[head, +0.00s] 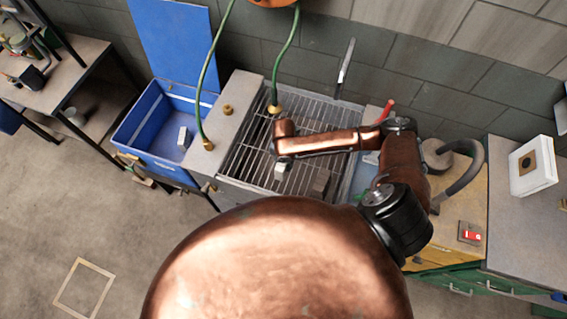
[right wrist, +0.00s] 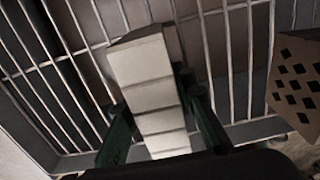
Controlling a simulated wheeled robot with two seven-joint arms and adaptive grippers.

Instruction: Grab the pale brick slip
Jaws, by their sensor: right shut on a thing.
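The pale brick slip (right wrist: 143,75) is a long cream-white block with lines across its face, seen in the right wrist view. My right gripper (right wrist: 158,115) has its dark green fingers on both sides of the slip and is shut on it. In the head view the pale slip (head: 281,168) shows just below the right gripper (head: 280,158), over the metal grate (head: 240,150). I cannot tell whether the slip touches the grate. My left gripper is not in view.
A brown perforated brick (right wrist: 298,85) is at the right of the wrist view; a brown brick (head: 321,181) shows on the grate. A blue bin (head: 150,118) with a pale block (head: 183,138) stands left. Green hoses (head: 207,80) hang over the grate's left side.

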